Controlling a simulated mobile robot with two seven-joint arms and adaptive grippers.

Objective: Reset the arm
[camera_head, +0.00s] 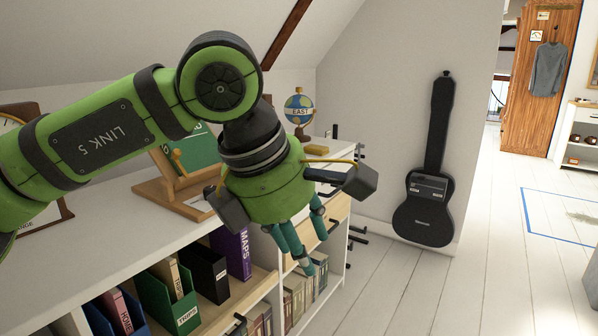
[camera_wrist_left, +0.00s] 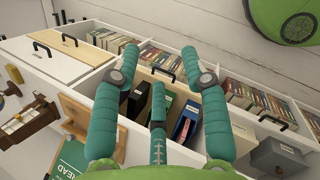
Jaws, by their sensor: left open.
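My left arm comes in from the left over a white shelf unit (camera_head: 110,225), and its green left gripper (camera_head: 307,245) hangs in front of the shelf's edge, pointing down. Its teal fingers are spread and empty. In the left wrist view the gripper (camera_wrist_left: 160,75) shows two long fingers apart and a shorter one between them, with nothing held. Behind them is an open drawer with dark binders (camera_wrist_left: 133,98). My right gripper is not in view.
A purple maps binder (camera_head: 232,252) and a green trips box (camera_head: 168,298) stand in the shelf below the arm. A globe (camera_head: 299,110) and a wooden stand (camera_head: 165,190) are on top.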

